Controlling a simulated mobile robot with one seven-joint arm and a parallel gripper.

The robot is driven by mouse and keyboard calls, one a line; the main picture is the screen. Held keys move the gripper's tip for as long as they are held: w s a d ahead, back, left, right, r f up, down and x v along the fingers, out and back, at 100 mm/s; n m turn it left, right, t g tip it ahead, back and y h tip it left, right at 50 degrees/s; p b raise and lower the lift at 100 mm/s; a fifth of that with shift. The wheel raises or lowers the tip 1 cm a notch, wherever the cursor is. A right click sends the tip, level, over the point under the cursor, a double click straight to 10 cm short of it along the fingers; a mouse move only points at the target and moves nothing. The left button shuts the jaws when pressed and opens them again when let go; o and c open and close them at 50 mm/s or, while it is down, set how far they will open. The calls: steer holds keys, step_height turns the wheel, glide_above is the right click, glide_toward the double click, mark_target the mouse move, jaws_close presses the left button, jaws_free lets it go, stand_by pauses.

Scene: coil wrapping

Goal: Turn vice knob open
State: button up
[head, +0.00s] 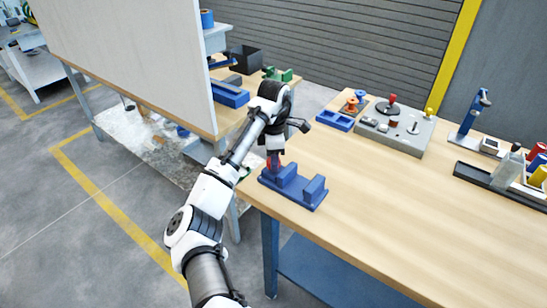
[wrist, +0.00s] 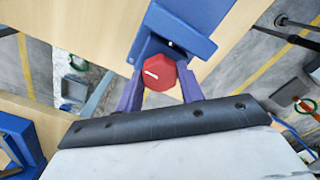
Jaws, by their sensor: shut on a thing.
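The blue vice (head: 295,187) sits at the near left corner of the wooden table. It has two upright jaws with a gap between them, and part of it shows at the top of the wrist view (wrist: 190,25). Its red knob (wrist: 159,73) has a white mark and faces the wrist camera. My gripper (wrist: 158,88) has its two purple fingers on either side of the knob, shut on it. In the head view my gripper (head: 273,162) comes down at the left end of the vice, and the knob is mostly hidden there.
Behind the vice stand a blue tray (head: 335,120) and a grey panel with knobs (head: 397,130). A blue stand (head: 475,115) and a dark rack (head: 495,185) are at the right. A white board (head: 130,50) rises at the left. The table's middle is clear.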

steer(key=shift+n, duration=0.4)
steer(key=o, duration=1)
step_height(320, 180, up, 14)
steer(key=shift+f+b, duration=0.1)
steer(key=shift+b, duration=0.35)
